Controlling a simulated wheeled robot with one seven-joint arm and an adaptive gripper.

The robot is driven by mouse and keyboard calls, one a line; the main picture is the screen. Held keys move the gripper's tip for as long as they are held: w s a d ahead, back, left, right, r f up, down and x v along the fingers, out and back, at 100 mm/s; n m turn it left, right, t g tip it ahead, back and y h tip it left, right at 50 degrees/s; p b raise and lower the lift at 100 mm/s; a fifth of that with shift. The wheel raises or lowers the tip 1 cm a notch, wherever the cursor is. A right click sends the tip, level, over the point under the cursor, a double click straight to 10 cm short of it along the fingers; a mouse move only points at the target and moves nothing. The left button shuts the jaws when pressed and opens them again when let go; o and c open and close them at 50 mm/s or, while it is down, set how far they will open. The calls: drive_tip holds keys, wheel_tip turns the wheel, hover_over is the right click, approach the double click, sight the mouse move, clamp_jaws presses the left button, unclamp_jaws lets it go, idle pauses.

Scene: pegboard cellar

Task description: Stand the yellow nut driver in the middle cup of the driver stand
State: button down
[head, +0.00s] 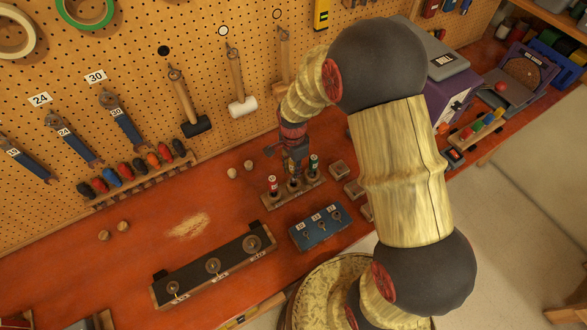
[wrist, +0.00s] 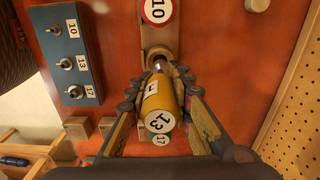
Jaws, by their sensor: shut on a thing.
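The yellow nut driver (wrist: 157,98), marked 13, is between the fingers of my gripper (wrist: 166,82), which is shut on its handle. Its metal shaft points down at the middle cup of the wooden driver stand (wrist: 150,38). The shaft tip overlaps the cup's opening; I cannot tell how deep it sits. In the head view my gripper (head: 295,156) is over the middle of the stand (head: 283,200). The red driver (head: 272,184), marked 10 in the wrist view (wrist: 158,11), and the green driver (head: 314,163), marked 17 (wrist: 160,140), stand at either side.
A blue block (head: 321,229) with several numbered studs lies in front of the stand. Small wooden blocks (head: 340,168) are to the right. A long dark rack (head: 212,265) lies front left. The pegboard (head: 140,60) with hanging hammers rises behind.

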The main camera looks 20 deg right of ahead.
drive_tip(key=shift+f, duration=0.1)
drive_tip(key=shift+f+b, duration=0.85)
drive_tip(key=shift+f, duration=0.35)
drive_tip(key=shift+f, duration=0.1)
drive_tip(key=shift+f+b, duration=0.75)
drive_tip(key=shift+f, duration=0.3)
drive_tip(key=c, duration=1.5)
unclamp_jaws()
drive_tip(key=shift+r, duration=0.1)
